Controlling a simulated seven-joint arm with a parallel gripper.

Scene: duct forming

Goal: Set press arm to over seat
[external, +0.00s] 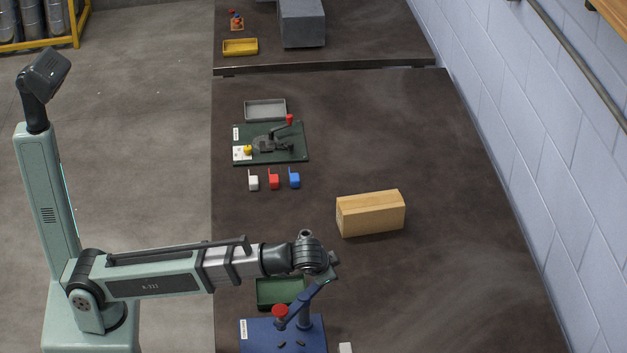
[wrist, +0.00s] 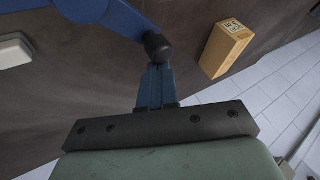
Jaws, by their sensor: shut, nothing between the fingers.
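The press stands at the near edge of the bench, with a blue base plate (external: 257,338) partly cut off by the frame. Its blue press arm (external: 305,298) slants above the plate from a red knob (external: 280,311) at the lower left to an end beside my gripper (external: 327,276). In the wrist view, the press arm (wrist: 105,14) crosses the top left and ends in a dark round tip. My shut, empty gripper (wrist: 156,75) points at that tip; whether they touch I cannot tell. Small dark parts lie on the plate, but I cannot clearly identify the seat.
A green tray (external: 268,292) lies behind the press, partly under my arm. A wooden block (external: 370,213) stands to the right, also in the wrist view (wrist: 226,48). A toggle-clamp fixture (external: 290,154) and white, red and blue pieces lie farther back.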

